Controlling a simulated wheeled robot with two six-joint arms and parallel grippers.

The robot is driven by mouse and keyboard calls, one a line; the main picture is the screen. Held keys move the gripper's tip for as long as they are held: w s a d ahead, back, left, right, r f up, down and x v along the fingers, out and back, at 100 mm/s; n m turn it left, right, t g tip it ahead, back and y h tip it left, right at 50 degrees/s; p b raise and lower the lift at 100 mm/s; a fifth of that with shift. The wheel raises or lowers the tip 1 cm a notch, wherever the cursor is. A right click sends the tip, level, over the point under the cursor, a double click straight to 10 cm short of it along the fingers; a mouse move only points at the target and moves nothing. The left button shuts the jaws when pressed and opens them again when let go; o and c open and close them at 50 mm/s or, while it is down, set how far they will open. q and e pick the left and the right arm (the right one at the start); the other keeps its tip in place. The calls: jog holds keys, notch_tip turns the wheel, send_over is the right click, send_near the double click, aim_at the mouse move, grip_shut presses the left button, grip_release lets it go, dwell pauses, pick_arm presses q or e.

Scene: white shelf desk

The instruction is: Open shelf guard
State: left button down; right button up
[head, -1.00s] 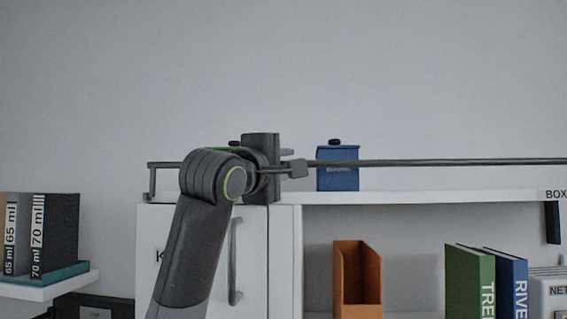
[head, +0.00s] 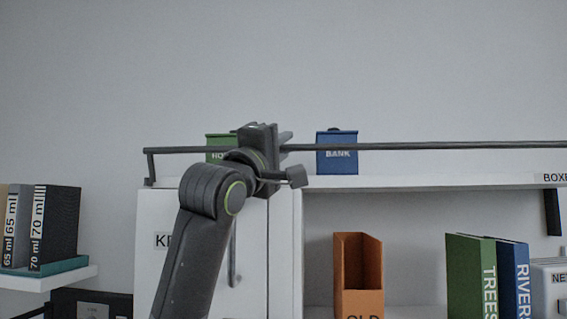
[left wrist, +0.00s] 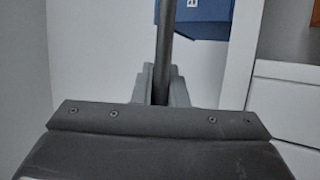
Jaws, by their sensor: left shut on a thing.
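The shelf guard (head: 430,146) is a long thin dark rail across the front of the shelf top, with a short post at its left end. My left gripper (head: 283,146) is shut on the rail, left of the blue BANK box. In the left wrist view the rail (left wrist: 165,45) runs up the picture from between the two fingers (left wrist: 160,85). The exact finger contact is partly hidden in the head view. My right gripper is not in view.
The blue BANK box (head: 337,163) and a green box (head: 221,142) stand on the shelf top behind the rail. Below are an orange holder (head: 358,275), green (head: 470,275) and blue books (head: 512,280), and a white cabinet door (head: 205,215). The wall above is clear.

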pick_arm(q)
jog(key=shift+s+f+m+t+h+b, duration=0.3)
jog(key=shift+s+m+t+h+b, duration=0.4)
jog(key=shift+m+h+b, duration=0.5)
jog(key=shift+s+h, duration=0.15)
jog(key=shift+h, duration=0.25)
jog(key=c, duration=1.5)
grip_release()
jog(key=shift+o, duration=0.2)
jog(key=b+v, duration=0.9)
jog(key=v, duration=0.8)
jog(key=shift+f, duration=0.15)
